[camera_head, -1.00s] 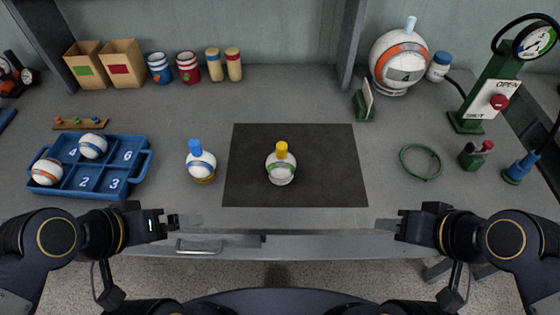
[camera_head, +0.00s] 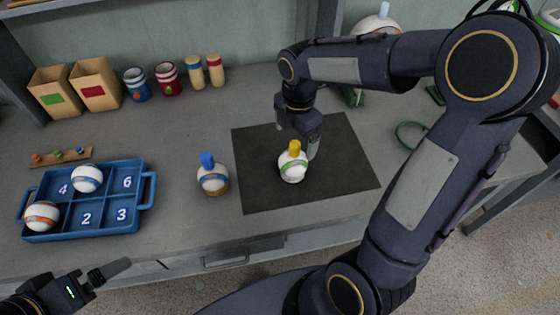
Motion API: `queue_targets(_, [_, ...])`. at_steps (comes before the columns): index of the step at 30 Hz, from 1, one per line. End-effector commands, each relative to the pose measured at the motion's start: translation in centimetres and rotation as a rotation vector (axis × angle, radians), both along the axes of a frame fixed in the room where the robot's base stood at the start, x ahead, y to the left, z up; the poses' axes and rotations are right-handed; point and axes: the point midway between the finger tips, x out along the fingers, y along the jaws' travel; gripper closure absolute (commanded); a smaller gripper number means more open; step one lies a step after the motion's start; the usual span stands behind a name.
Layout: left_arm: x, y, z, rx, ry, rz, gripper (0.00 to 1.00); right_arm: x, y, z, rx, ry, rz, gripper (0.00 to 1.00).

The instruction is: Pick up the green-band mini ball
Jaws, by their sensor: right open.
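The green-band mini ball (camera_head: 292,172) is white with a green band and a yellow cap. It stands on the dark mat (camera_head: 345,180), with the cap up. My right gripper (camera_head: 302,146) points down close to the ball's cap, from the far side. It is open; one finger shows just right of the cap, and the other is hard to make out. Whether a finger touches the ball cannot be told. My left gripper (camera_head: 112,270) is low at the left, off the table's front edge, away from the ball; its jaw opening is unclear.
A blue numbered tray (camera_head: 148,188) holds two balls at the left. Boxes, cups and shakers line the back. My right arm hides much of the table's right side.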

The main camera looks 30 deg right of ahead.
Motion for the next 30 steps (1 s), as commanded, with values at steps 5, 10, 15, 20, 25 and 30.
queue_targets(5, [0.0, 0.0, -0.1, 0.000, 0.000, 0.000, 0.00, -0.3, 0.1, -2.1, 0.000, 0.004, -0.002, 0.05])
queue_targets(10, [0.0, 0.0, 0.1, 0.000, 0.000, 0.000, 0.00, -0.9, 0.4, -4.7, 0.001, 0.005, -0.002, 0.05])
queue_targets(15, [0.0, 0.0, 0.0, 0.000, 0.000, 0.000, 0.00, -0.7, 0.4, -6.5, 0.002, 0.001, -0.004, 0.05])
queue_targets(20, [0.0, 0.0, 0.0, 0.000, 0.000, 0.000, 0.00, -0.7, 0.4, -6.7, 0.002, -0.001, -0.005, 0.05])
queue_targets(25, [0.0, 0.0, 0.0, 0.000, 0.000, 0.000, 0.00, -0.7, 0.4, -6.6, 0.002, -0.001, -0.005, 0.14])
queue_targets(30, [0.0, 0.0, 0.0, 0.000, 0.000, 0.000, 0.00, -0.7, 0.4, -6.6, 0.002, -0.001, -0.005, 0.36])
